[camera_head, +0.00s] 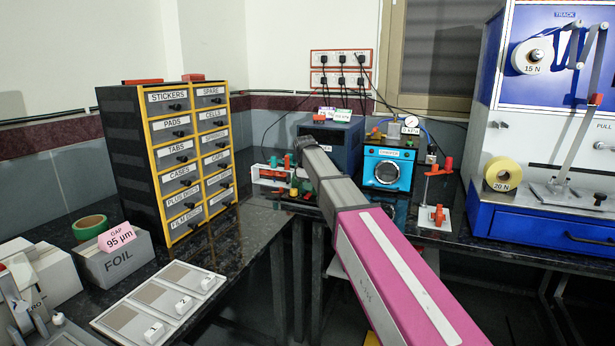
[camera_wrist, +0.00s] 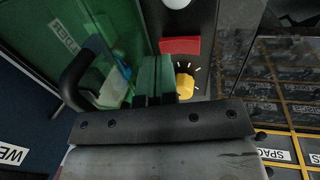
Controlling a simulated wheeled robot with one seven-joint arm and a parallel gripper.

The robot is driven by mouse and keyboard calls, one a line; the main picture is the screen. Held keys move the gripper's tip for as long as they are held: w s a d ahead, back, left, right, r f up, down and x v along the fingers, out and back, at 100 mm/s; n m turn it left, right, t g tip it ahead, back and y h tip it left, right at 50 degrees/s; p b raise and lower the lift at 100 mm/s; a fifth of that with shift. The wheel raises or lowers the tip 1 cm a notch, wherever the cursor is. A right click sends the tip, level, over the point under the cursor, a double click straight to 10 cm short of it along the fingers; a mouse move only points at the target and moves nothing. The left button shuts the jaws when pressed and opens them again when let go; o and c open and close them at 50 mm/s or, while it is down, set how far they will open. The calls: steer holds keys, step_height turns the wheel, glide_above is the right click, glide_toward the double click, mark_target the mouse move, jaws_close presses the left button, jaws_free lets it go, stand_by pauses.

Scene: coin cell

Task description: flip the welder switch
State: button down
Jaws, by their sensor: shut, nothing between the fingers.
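My gripper (camera_wrist: 155,78) is shut and empty in the wrist view, its green fingers close together. A flat red piece (camera_wrist: 180,45), possibly the switch, lies just beyond the fingertips on a dark panel. A yellow knob (camera_wrist: 185,83) with white tick marks is right beside the fingers. I cannot tell whether the fingers touch the red piece. A dark blue surface with a label starting "WE" (camera_wrist: 12,155) is at lower left. In the head view, a dark blue box (camera_head: 338,133) stands behind my arm, which hides part of its front; the fingers are not clear there.
The labelled drawer cabinet (camera_head: 175,150) stands left of my arm. A light-blue machine (camera_head: 388,170) and a red-handled stand (camera_head: 437,190) are to its right.

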steer(key=shift+x, duration=0.85)
steer(key=shift+w+f, duration=0.15)
steer(key=shift+f, duration=0.05)
steer(key=shift+r, duration=0.1)
steer(key=shift+s+a+r, duration=0.1)
steer(key=shift+s+a, duration=0.05)
steer(key=shift+s, duration=0.25)
steer(key=shift+s+a+r, duration=0.1)
steer(key=shift+s+r, duration=0.05)
steer(key=shift+s, duration=0.2)
